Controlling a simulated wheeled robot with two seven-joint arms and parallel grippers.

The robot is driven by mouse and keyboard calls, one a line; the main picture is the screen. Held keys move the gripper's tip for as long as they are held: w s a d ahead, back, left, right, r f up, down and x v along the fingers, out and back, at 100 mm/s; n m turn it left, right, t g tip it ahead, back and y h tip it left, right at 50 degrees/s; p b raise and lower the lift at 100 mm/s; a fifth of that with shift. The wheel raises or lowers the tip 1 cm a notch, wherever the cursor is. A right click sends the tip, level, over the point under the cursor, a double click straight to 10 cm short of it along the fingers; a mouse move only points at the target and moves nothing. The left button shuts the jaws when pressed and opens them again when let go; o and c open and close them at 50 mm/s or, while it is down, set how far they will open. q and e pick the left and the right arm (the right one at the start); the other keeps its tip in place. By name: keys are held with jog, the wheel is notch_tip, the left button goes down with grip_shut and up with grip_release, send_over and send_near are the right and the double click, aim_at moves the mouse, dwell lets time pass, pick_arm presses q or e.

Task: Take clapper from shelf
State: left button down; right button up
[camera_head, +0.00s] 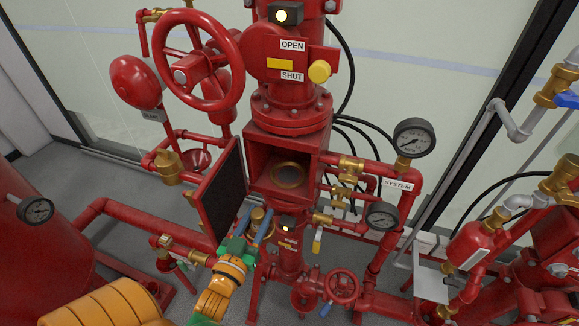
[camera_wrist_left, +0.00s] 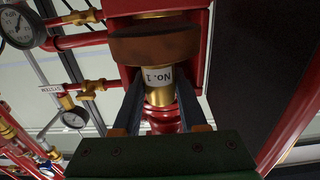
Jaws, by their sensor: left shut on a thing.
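My left gripper (camera_head: 254,226) has blue fingers and a green body, and is in front of the open red valve box, low beside its door. In the left wrist view its fingers (camera_wrist_left: 155,105) are shut on a brass piece with a broad brown disc, the clapper (camera_wrist_left: 158,80). A white label on its stem reads "No. 1", upside down. In the head view only a small brass part of it shows between the fingers. The open valve box (camera_head: 326,140) has a round brass seat (camera_head: 288,175) inside. My right gripper is not in view.
The dark-faced door (camera_head: 222,195) stands open just left of the gripper. A red handwheel (camera_head: 200,70) is above. Gauges (camera_head: 414,138) and brass-fitted pipes crowd the right side. A small pale shelf (camera_head: 430,282) is at lower right. Grey floor shows at left.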

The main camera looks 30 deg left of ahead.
pick_arm(q)
jog(key=v, duration=0.8)
jog(key=shift+a+r, duration=0.1)
